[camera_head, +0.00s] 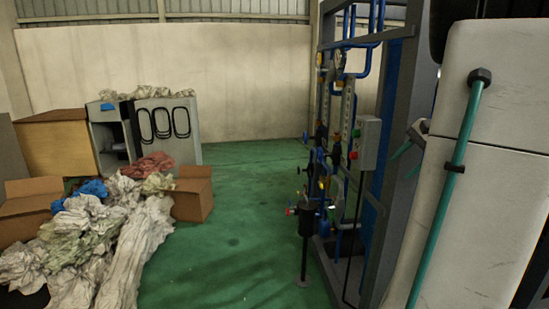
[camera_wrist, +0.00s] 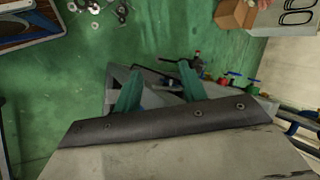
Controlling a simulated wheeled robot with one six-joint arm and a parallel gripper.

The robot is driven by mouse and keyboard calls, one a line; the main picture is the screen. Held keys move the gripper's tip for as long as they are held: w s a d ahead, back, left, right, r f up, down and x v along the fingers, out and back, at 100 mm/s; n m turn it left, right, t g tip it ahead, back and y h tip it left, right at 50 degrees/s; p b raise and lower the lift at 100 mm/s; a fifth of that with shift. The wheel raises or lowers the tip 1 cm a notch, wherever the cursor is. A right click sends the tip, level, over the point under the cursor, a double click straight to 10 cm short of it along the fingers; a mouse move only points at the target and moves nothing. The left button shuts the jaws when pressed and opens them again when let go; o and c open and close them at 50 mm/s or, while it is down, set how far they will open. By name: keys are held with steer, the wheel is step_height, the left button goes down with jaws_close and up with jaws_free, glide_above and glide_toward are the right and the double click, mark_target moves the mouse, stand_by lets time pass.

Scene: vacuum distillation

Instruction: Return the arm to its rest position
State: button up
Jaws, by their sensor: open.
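My arm shows at the right of the head view as a large off-white link with a teal hose along it. Part of my gripper (camera_head: 408,143) shows past the link's left edge, with teal fingers; the rest is hidden behind the link. In the wrist view my gripper (camera_wrist: 158,82) has its two teal fingers spread apart, with nothing held between them. A grey angular surface lies behind the fingers there, and I cannot tell what it is.
The distillation rig (camera_head: 340,150), with blue pipes, valves and a grey box (camera_head: 365,143), stands close left of my arm. The green floor (camera_head: 235,225) is clear in the middle. Cloth heaps (camera_head: 95,240), a cardboard box (camera_head: 192,195) and a cabinet (camera_head: 165,130) stand at left.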

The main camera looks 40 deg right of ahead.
steer(key=w+a+f+n+g, duration=0.1)
steer(key=a+f+n+g, duration=0.15)
steer(key=a, duration=0.85)
steer(key=w+a+f+n+g, duration=0.1)
steer(key=a+n+g, duration=0.25)
steer(key=a, duration=0.65)
steer(key=s+a+f+n+h, duration=0.1)
steer(key=s+a+n, duration=0.2)
steer(key=a, duration=0.7)
steer(key=s+a+f+n, duration=0.1)
steer(key=s+a+n, duration=0.2)
steer(key=a+n, duration=0.5)
steer(key=shift+a+f+n+h, duration=0.3)
steer(key=shift+a+f+h, duration=0.1)
steer(key=shift+a, duration=0.45)
